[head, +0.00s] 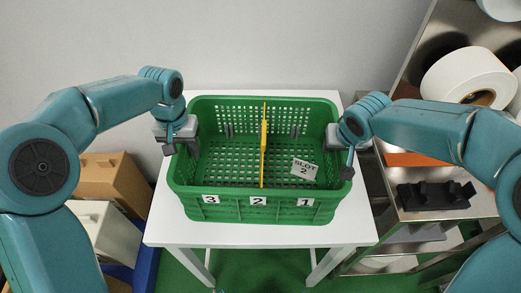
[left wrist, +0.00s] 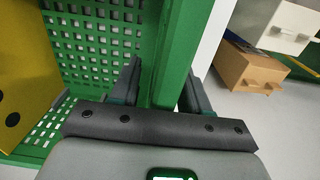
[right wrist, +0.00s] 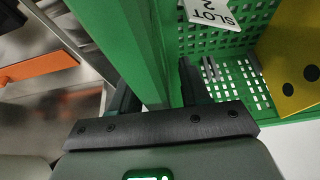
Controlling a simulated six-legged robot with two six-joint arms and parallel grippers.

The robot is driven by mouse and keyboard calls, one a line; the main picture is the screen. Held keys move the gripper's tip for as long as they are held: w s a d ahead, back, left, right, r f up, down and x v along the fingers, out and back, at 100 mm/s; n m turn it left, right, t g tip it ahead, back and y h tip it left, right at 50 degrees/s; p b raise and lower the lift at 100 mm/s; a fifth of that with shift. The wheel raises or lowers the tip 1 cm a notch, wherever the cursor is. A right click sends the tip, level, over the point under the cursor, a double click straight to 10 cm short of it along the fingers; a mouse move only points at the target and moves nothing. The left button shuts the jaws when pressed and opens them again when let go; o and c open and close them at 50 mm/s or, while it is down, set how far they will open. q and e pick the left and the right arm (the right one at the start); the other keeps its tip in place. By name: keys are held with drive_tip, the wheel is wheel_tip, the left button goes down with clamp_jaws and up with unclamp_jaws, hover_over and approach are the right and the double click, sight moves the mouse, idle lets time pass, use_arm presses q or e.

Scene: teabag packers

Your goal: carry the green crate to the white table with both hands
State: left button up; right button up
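The green crate (head: 257,208) stands upright on the white table (head: 300,235). A yellow divider (head: 263,145) stands inside it, and a "SLOT 2" card (head: 304,168) lies on the right side of its floor. Labels 3, 2 and 1 are on its front. My left gripper (head: 181,147) is at the crate's left wall, one finger inside and one outside; in the left wrist view its fingers (left wrist: 160,90) stand apart around the wall. My right gripper (head: 346,170) straddles the right wall; in the right wrist view its fingers (right wrist: 156,92) also stand apart, with gaps beside the wall.
A metal shelf rack (head: 425,205) with white rolls (head: 468,78) and a black holder (head: 433,195) stands close on the right. Brown (head: 112,180) and white boxes (head: 105,228) are at the left of the table. A bare wall is behind.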

use_arm(q)
wheel_tip(320, 180, up, 11)
drive_tip(key=shift+r, duration=0.45)
use_arm(e)
drive_tip(key=shift+r, duration=0.1)
drive_tip(key=v, duration=1.1)
drive_tip(key=shift+s+r, duration=0.15)
drive_tip(key=shift+r, duration=0.25)
use_arm(q)
drive_tip(key=shift+s, duration=0.1)
use_arm(e)
drive_tip(key=shift+s, duration=0.1)
